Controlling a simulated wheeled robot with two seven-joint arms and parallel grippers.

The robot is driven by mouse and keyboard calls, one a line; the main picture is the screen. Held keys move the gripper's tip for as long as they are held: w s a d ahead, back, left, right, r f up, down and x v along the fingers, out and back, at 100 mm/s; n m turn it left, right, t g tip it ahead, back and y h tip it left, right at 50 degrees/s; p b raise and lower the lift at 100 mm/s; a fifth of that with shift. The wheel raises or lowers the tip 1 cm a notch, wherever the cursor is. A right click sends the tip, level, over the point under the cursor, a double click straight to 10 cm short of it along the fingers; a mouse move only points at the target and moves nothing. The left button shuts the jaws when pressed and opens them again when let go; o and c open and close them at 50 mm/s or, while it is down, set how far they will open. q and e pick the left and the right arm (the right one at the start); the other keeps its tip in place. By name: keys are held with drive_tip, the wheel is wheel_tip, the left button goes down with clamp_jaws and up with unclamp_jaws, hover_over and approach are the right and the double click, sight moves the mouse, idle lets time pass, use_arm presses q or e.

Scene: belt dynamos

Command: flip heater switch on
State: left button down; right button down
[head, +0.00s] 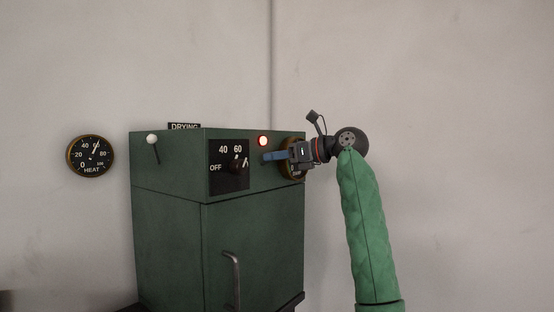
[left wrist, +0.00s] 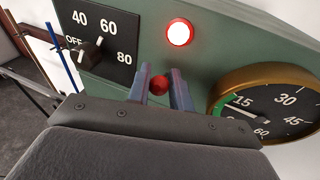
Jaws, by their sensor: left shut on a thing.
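The heater is a green cabinet (head: 165,240) with a control panel along its top. My left gripper (head: 268,157) is at the right part of the panel, just below a lit lamp (head: 262,140). In the left wrist view its two blue-grey fingers (left wrist: 161,88) stand close on either side of a small red ball (left wrist: 160,85), which looks like a switch tip, and are shut on it. The switch's stem is hidden. The lamp glows white with a red rim in the left wrist view (left wrist: 179,32). My right gripper is not in view.
A black dial plate (head: 216,181) with OFF, 40 and 60 and a knob (head: 237,167) is left of the gripper. A brass-rimmed gauge (left wrist: 231,88) is close on the right. A white-knobbed lever (head: 152,139) and a HEAT gauge (head: 91,156) are further left.

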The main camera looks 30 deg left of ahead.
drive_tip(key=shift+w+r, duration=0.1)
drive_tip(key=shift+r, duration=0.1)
use_arm(q)
drive_tip(key=c, duration=1.3)
unclamp_jaws()
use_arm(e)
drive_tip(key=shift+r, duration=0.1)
use_arm(q)
drive_tip(key=shift+w+d, duration=0.1)
drive_tip(key=shift+d, duration=0.15)
drive_tip(key=b+v, duration=0.1)
drive_tip(key=v, duration=0.6)
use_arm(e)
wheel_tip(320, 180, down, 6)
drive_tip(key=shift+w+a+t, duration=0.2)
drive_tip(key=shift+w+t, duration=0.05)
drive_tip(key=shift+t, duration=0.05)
use_arm(q)
drive_tip(key=shift+d+r, duration=0.1)
